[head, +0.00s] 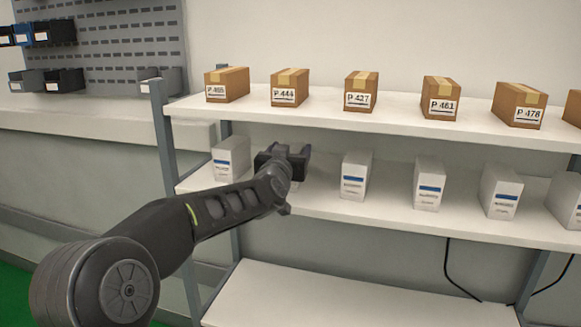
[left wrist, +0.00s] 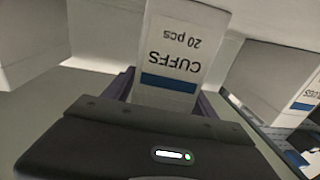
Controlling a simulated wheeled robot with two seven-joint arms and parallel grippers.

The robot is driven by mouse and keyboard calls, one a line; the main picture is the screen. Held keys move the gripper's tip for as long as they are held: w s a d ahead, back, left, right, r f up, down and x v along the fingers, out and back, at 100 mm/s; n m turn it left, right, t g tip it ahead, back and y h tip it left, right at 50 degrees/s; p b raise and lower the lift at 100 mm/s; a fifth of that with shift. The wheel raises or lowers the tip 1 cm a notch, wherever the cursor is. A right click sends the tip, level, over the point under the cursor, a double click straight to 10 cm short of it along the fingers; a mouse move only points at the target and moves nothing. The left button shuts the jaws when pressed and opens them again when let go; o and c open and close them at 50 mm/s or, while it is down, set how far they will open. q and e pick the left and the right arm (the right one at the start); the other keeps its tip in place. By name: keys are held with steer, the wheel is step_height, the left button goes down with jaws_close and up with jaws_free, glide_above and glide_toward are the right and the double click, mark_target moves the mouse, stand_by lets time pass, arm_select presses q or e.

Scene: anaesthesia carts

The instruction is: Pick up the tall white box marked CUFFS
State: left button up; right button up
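The tall white box marked CUFFS (left wrist: 180,50) has a blue stripe and appears upside down in the left wrist view, with "20 pcs" beside its name. My left gripper (left wrist: 165,97) is at this box, with one finger on each side of it. The fingers look apart around the box, and firm contact does not show. In the head view my left gripper (head: 283,160) reaches over the middle shelf and hides the box behind it. My right gripper is not in view.
On the middle shelf (head: 390,207), similar white boxes stand left (head: 231,158) and right (head: 354,175) of my gripper. Brown cartons (head: 290,88) line the upper shelf (head: 400,118), above. The lower shelf (head: 330,300) is bare where it shows. A grey post (head: 163,130) stands at left.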

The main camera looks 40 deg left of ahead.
arm_select(q)
steer(key=c, duration=1.3)
steer(key=shift+c, duration=0.3)
steer(key=shift+r, duration=0.15)
steer(key=shift+r, duration=0.85)
step_height(320, 180, up, 2)
steer(key=shift+s+p, duration=0.1)
steer(key=shift+p, duration=0.35)
steer(key=b+v, duration=0.4)
steer(key=v, duration=1.4)
steer(key=shift+f, duration=0.2)
